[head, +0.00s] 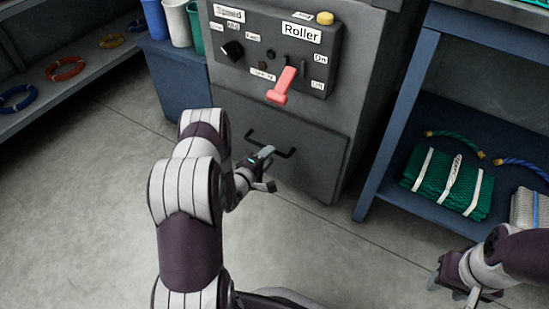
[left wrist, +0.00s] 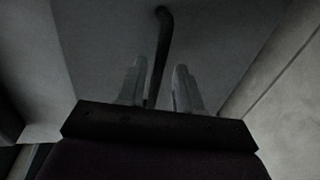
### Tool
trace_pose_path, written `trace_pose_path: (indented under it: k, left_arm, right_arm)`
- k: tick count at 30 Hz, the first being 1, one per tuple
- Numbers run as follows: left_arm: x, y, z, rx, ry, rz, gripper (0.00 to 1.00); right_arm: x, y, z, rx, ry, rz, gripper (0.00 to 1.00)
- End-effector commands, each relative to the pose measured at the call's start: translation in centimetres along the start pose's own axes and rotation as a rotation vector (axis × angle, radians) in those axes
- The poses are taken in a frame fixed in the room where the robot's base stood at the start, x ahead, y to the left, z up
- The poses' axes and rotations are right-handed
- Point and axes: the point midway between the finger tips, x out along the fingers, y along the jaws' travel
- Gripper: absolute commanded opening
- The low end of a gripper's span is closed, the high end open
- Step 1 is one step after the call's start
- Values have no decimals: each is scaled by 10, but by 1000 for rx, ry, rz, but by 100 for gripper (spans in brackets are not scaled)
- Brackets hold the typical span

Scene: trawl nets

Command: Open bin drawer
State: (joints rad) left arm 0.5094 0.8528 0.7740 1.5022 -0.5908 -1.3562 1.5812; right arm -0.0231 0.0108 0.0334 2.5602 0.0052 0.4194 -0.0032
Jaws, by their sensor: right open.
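The bin drawer (head: 310,158) is the grey front panel low on the machine. It looks closed, its face flush with the cabinet. Its dark bar handle (head: 288,154) sits near the top of the panel. In the left wrist view the handle (left wrist: 163,40) runs between the two separated fingertips (left wrist: 160,72), closer to the left one, with a gap on the right. My right gripper (head: 459,293) is open and empty at the lower right, away from the drawer.
A control box (head: 268,50) with a red lever (head: 283,86) is above the drawer. A blue bin cabinet (head: 180,85) stands left of the machine. A blue shelf (head: 385,145) with a green net bundle (head: 447,184) is on the right. The floor in front is clear.

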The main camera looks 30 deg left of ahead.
Motion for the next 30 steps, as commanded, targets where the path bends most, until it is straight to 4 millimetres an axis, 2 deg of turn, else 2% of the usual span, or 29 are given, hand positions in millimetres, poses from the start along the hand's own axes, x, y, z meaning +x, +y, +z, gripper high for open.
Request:
trace_pose_path:
  k: [1,6,15,16,19,30]
  left_arm:
    - [13,-7,0,3,-1,3,35]
    - [35,-3,0,2,1,0,35]
    - [40,1,-1,1,2,0,35]
    - [40,1,-1,1,2,0,31]
    - [40,1,-1,1,2,0,0]
    - [34,1,-1,1,2,-2,0]
  right_arm:
    - [14,0,2,0,0,0,43]
    - [26,0,3,0,0,0,43]
    - [25,0,3,0,0,0,43]
    - [25,0,3,0,0,0,43]
    - [25,0,3,0,0,0,43]
    - [19,0,2,0,0,0,43]
